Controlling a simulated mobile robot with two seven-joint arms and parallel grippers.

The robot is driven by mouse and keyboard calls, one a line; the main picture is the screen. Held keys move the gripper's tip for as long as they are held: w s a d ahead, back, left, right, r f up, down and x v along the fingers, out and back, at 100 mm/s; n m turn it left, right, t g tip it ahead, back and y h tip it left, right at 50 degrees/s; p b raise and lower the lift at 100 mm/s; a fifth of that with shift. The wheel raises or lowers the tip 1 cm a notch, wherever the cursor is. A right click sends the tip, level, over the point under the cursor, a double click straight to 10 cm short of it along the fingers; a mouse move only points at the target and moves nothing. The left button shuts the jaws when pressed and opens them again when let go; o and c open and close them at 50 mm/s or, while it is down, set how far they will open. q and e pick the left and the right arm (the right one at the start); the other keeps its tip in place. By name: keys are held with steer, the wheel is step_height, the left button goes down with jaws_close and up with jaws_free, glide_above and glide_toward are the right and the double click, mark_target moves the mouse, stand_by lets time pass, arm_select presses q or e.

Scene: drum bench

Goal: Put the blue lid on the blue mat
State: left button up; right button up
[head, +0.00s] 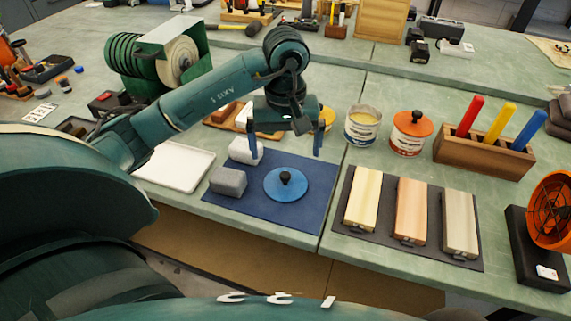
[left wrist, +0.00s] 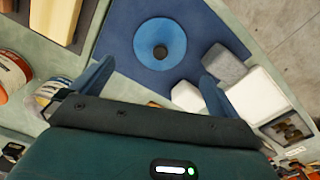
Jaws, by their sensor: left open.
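The blue lid (head: 286,185), a round disc with a dark knob, lies flat on the blue mat (head: 300,218). It also shows in the left wrist view (left wrist: 160,52), on the blue mat (left wrist: 122,18). My left gripper (head: 285,146) is open and empty above the far part of the mat, behind the lid in the head view. Its fingers are apart and do not touch the lid. In the left wrist view the lid lies beyond the gap between the fingertips (left wrist: 152,72). My right gripper does not show.
A grey block (head: 228,182) and a white block (head: 245,151) sit at the mat's left side. An open can (head: 362,127) and an orange-lidded can (head: 410,133) stand behind right. A dark board (head: 385,236) with wooden blocks lies right of the mat. A white tray (head: 174,166) lies left.

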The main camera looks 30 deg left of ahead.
arm_select(q)
steer(key=shift+r, duration=1.8)
